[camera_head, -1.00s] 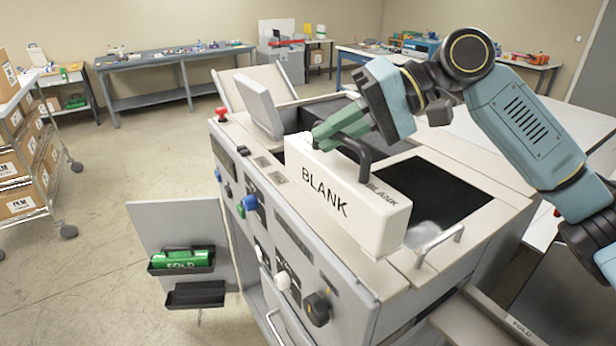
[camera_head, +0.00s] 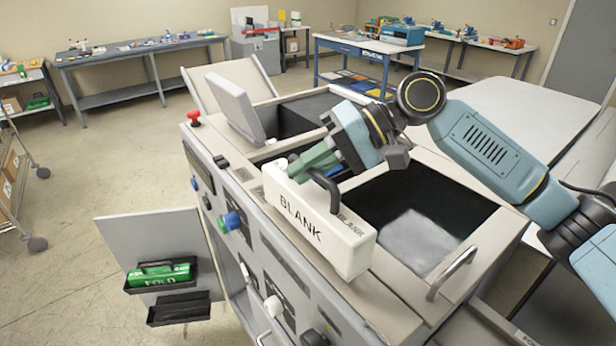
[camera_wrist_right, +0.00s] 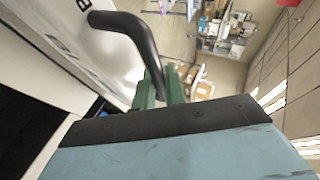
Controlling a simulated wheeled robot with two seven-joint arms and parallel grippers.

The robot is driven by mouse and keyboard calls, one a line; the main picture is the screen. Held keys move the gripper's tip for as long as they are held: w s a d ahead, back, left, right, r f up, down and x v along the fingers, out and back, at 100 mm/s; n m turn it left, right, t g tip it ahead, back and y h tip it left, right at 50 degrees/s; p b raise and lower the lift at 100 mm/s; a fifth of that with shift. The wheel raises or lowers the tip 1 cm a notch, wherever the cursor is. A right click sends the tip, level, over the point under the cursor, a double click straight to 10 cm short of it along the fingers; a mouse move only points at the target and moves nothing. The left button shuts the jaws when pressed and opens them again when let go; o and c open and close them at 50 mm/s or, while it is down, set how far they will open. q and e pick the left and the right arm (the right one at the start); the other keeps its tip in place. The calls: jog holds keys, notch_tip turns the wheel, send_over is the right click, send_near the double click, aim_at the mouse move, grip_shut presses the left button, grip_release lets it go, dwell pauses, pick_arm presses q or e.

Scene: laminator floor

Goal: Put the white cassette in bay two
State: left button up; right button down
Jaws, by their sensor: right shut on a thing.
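The white cassette (camera_head: 312,228), marked BLANK, has a black handle (camera_head: 326,186) on top. It is in front of the machine's front top edge in the picture; any gap beneath it is hard to judge. My right gripper (camera_head: 306,166) has its green fingers shut on the handle's far end. The right wrist view shows the fingers (camera_wrist_right: 166,86) at the handle (camera_wrist_right: 130,28), with the cassette's white side (camera_wrist_right: 70,60) at left. The machine's top has dark open bays, including a large one (camera_head: 420,215) at right and one (camera_head: 302,112) at the back. No bay number is readable. My left gripper is out of view.
A raised lid (camera_head: 236,105) and a metal handle (camera_head: 453,273) stick up from the machine top. Knobs (camera_head: 232,220) line its front. An open door (camera_head: 150,240) carries a green FOLD cassette (camera_head: 160,275) in a black holder.

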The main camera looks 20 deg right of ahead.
jog(key=shift+f, duration=1.05)
jog(key=c, duration=1.5)
grip_release()
jog(key=shift+f, duration=0.1)
jog(key=shift+o, duration=0.2)
jog(key=w+b+v, duration=0.1)
jog(key=v, duration=1.1)
jog(key=shift+s, duration=0.5)
jog(key=shift+b, duration=0.3)
